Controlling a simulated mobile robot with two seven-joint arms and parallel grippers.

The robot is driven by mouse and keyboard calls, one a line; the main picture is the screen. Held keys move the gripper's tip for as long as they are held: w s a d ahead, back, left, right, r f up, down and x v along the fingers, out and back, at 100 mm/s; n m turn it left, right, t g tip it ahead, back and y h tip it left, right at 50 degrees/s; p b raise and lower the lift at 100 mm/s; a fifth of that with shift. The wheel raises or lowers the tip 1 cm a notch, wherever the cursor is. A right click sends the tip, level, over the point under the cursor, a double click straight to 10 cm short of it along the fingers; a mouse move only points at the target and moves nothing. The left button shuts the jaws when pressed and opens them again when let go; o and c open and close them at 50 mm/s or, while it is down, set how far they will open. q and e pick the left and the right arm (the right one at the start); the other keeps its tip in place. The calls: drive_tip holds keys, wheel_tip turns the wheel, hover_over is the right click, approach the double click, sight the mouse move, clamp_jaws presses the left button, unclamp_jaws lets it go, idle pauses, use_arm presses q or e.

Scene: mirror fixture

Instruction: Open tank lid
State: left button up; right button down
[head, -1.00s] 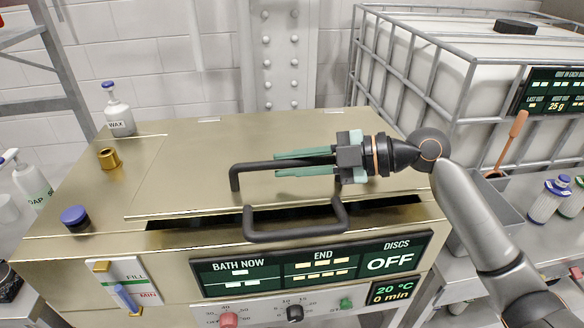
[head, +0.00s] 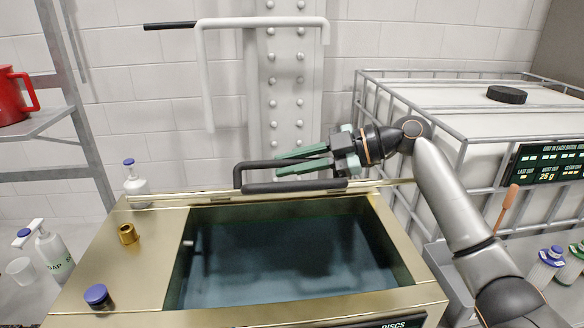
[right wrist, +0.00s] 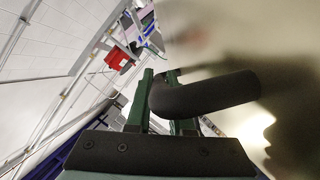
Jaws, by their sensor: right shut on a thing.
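The tank lid (head: 375,187) stands raised at the back of the brass tank (head: 70,275), seen nearly edge-on in the head view. The tank opening shows dark bluish liquid (head: 290,255). A black lid handle (head: 240,175) sticks up at the lid's edge, with a second black bar (head: 295,187) just below it. My right gripper (head: 281,164), with green fingers, is shut on the handle from the right. In the right wrist view, the black handle (right wrist: 215,92) passes by the green fingers (right wrist: 162,103). My left gripper is not in view.
A brass fitting (head: 128,234) and a blue-capped knob (head: 97,296) sit on the tank's left top. A white bottle (head: 135,182) stands behind. A caged white container (head: 450,120) is at right. A white pipe (head: 205,80) runs on the wall.

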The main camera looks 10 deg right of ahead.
drive_tip(key=shift+w, duration=0.1)
idle(0.3)
drive_tip(key=c, duration=0.8)
unclamp_jaws()
drive_tip(key=shift+d+r, duration=0.15)
drive_tip(key=shift+d, duration=0.35)
drive_tip(key=b+v, duration=0.3)
drive_tip(key=v, duration=0.8)
drive_tip(key=shift+d+r, duration=0.15)
drive_tip(key=shift+d, duration=0.05)
drive_tip(key=shift+c, duration=0.2)
